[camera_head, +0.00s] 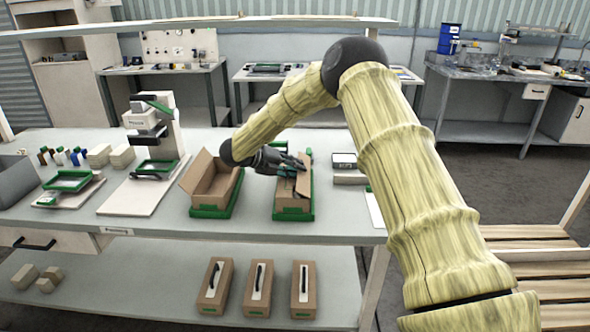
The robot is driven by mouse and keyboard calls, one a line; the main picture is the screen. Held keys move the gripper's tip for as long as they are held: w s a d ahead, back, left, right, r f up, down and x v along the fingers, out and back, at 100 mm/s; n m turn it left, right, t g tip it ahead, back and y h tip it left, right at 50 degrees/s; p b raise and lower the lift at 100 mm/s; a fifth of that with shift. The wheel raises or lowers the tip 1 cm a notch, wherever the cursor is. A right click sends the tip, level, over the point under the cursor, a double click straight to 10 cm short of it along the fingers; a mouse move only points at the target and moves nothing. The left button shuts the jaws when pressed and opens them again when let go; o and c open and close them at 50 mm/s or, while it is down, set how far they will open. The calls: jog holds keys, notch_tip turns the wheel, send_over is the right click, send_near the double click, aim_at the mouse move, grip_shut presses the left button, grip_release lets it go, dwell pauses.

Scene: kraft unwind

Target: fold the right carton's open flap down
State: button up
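The right carton (291,203) is a long brown box in a green tray (293,217) on the bench. A brown panel (306,180), which looks like its flap, shows along its right side; its exact angle is hard to tell. My dark gripper (296,168) reaches in from the left, over the far half of this carton, with its fingertips close to that panel. Whether they touch it, and how far apart the fingers are, is too small to see. My gripper hides part of the carton's top.
The left carton (226,190) stands open in another green tray (212,213), close to my wrist. A small stack of flat boxes (348,178) lies to the right. A press-like machine (155,125) stands on the left. The bench front edge is clear.

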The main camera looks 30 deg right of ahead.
jog(key=shift+a, duration=0.15)
jog(key=s+v, duration=0.1)
jog(key=v, duration=0.6)
jog(key=shift+w+a+r, duration=0.25)
jog(key=shift+w+r, duration=0.05)
jog(key=shift+w, duration=0.2)
